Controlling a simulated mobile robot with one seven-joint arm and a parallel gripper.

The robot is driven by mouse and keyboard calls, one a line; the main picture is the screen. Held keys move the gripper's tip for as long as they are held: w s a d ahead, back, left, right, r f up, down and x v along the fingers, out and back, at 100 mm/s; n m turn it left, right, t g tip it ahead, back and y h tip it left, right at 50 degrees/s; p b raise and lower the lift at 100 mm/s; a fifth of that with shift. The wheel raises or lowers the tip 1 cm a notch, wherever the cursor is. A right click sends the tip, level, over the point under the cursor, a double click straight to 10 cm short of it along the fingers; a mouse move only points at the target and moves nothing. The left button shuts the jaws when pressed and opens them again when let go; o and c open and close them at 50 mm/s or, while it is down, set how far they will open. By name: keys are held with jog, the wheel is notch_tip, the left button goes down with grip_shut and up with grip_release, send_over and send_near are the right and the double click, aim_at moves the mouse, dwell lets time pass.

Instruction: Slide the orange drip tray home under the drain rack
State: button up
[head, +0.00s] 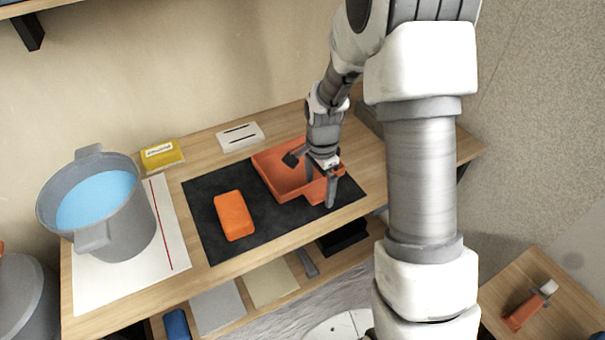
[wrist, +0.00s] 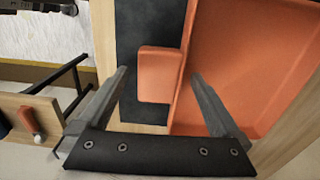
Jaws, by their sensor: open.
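The orange drip tray (head: 282,178) lies on the black mat at the right part of the bench. It is a shallow open box with a short tab on its near side. In the wrist view the tray (wrist: 235,60) fills the right side, and its tab (wrist: 158,75) shows between my fingers. My gripper (head: 320,192) is open and empty at the tray's near right part, its fingers on either side of the tab. I cannot tell whether they touch it. I cannot make out the drain rack for certain; a grey object (head: 368,116) is partly hidden behind my arm.
An orange block (head: 234,215) lies on the black mat (head: 207,222), left of the tray. A grey bucket of blue liquid (head: 130,225) stands on white paper at left. A yellow box (head: 162,155) and a white plate (head: 240,137) lie along the back.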

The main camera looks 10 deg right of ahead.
jog(key=shift+r, duration=0.1)
grip_shut()
dwell(0.3)
